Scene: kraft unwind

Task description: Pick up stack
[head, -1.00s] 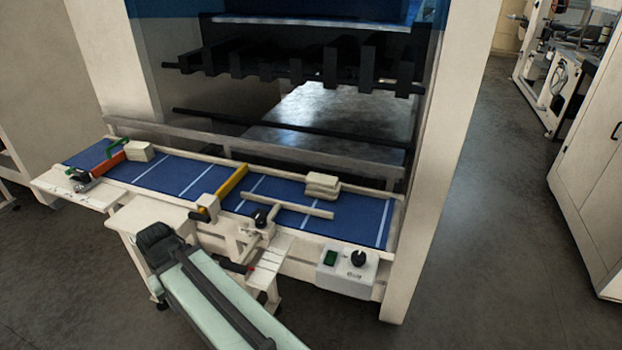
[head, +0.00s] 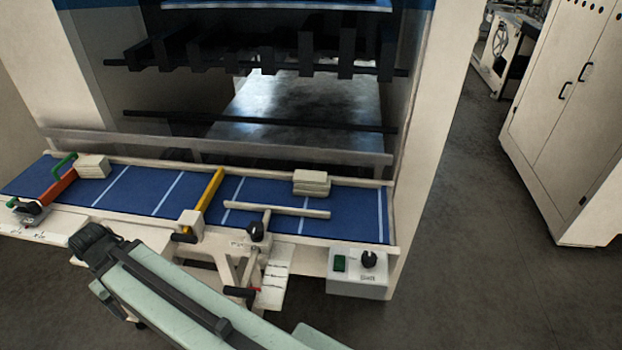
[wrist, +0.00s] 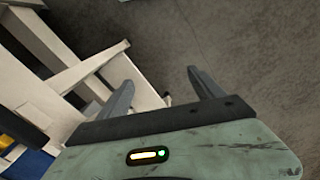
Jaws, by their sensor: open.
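A small stack of cream slabs (head: 312,183) lies on the right part of the blue belt (head: 345,225), near its back edge. A second cream stack (head: 93,166) sits at the belt's far left, beside an orange bar. My gripper (wrist: 160,85) is open and empty in the wrist view, with its two grey fingers apart over the floor. A cream frame stands to the left of the fingers there. In the head view my arm crosses the lower left, in front of the belt, and the fingers cannot be made out. Neither stack shows in the wrist view.
A yellow bar (head: 210,189) and a cream T-shaped bar (head: 277,210) cross the belt. A control box (head: 358,273) with a black knob is at the front right. A rail (head: 220,144) runs behind the belt. Open floor (head: 460,270) lies to the right.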

